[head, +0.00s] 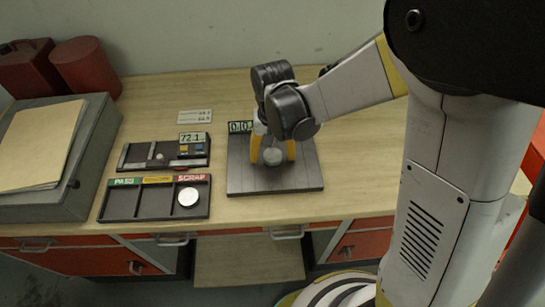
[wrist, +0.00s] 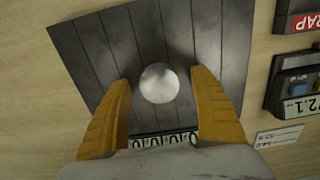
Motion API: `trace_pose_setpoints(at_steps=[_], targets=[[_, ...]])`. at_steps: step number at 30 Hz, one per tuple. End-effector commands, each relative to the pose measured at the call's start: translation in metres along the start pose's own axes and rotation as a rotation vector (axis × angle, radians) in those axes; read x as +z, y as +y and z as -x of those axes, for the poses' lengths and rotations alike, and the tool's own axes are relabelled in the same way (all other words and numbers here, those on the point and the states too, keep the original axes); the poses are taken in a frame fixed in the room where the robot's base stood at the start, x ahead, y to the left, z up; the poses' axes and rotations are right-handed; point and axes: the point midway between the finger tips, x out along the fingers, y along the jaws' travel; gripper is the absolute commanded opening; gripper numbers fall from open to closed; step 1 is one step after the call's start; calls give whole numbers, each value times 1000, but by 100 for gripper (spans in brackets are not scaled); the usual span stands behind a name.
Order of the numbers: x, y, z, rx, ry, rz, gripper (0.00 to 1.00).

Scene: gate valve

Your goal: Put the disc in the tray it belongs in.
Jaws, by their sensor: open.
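A round silvery disc (head: 273,156) shows on or just above a dark slatted plate (head: 300,178); contact is hard to judge. In the wrist view the disc (wrist: 159,83) lies between the yellow fingers of my gripper (wrist: 160,92). The fingers are open around it, with gaps visible on both sides. In the head view my gripper (head: 272,152) points down over the plate. A dark tray (head: 148,208) left of the plate has three compartments, labelled PASS in green, a yellow label too small to read, and SCRAP in red. A white disc (head: 188,197) lies in the SCRAP compartment.
A dark gauge (head: 130,157) with a 72.1 display stands behind the tray. A small card (head: 195,116) lies beyond it. The plate's numeric display (head: 240,127) is partly hidden by my arm. A grey case with papers (head: 42,145) and red containers (head: 85,67) stand left.

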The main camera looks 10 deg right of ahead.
Motion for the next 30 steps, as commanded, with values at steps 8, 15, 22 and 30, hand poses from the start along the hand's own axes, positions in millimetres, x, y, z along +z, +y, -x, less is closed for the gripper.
trace_pose_setpoints(at_steps=[8, 15, 22, 30], targets=[[0, 0, 1, 0, 0, 0, 25], [0, 0, 1, 0, 0, 0, 4], [0, 0, 9, 0, 0, 0, 4], [2, 10, 52, 0, 0, -5, 4]])
